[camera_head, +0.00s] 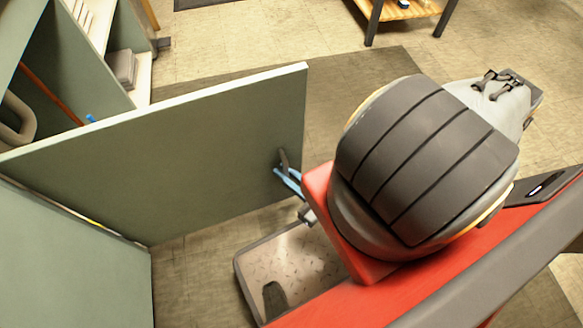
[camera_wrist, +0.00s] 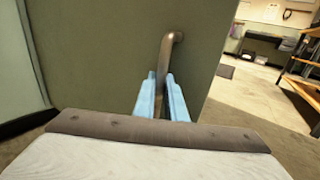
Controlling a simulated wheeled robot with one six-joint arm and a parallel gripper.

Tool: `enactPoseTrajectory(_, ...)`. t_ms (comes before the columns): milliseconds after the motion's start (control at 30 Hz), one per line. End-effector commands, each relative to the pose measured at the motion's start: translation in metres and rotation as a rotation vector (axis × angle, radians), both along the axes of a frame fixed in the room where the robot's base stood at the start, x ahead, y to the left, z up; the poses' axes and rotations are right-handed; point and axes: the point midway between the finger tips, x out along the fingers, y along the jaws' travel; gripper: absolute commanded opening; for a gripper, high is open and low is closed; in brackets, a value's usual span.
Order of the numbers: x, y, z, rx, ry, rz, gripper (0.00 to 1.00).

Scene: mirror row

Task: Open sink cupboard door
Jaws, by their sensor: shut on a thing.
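The sink cupboard door (camera_head: 190,150) is a grey-green panel that stands swung wide open, out from the cabinet front. It also fills much of the wrist view (camera_wrist: 100,60). Its grey-brown bar handle (camera_wrist: 165,62) is near the door's free edge and shows small in the head view (camera_head: 284,160). My gripper (camera_wrist: 162,98) has light blue fingers, one on each side of the handle's lower part, shut on it. In the head view my gripper (camera_head: 287,177) is partly hidden by my arm.
The open cupboard interior (camera_head: 40,90) lies behind the door, with a red-orange rod and a pale curved pipe (camera_head: 18,118). A wooden-topped table (camera_head: 415,10) stands at the back right. The tiled floor beyond the door is mostly clear, with a dark mat (camera_head: 370,75).

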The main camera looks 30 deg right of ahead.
Motion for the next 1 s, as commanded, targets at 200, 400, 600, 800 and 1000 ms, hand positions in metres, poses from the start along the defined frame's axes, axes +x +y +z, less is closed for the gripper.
enactPoseTrajectory(200, -0.001, 0.000, -0.002, 0.001, 0.007, 0.000, 0.00)
enactPoseTrajectory(400, 0.000, -0.001, -0.002, 0.002, 0.006, -0.004, 0.18)
enactPoseTrajectory(600, 0.000, -0.001, -0.001, 0.003, 0.004, -0.004, 0.18)
enactPoseTrajectory(800, -0.001, -0.001, 0.012, 0.003, 0.003, -0.002, 0.18)
enactPoseTrajectory(1000, -0.001, -0.001, 0.049, 0.003, 0.003, -0.001, 0.18)
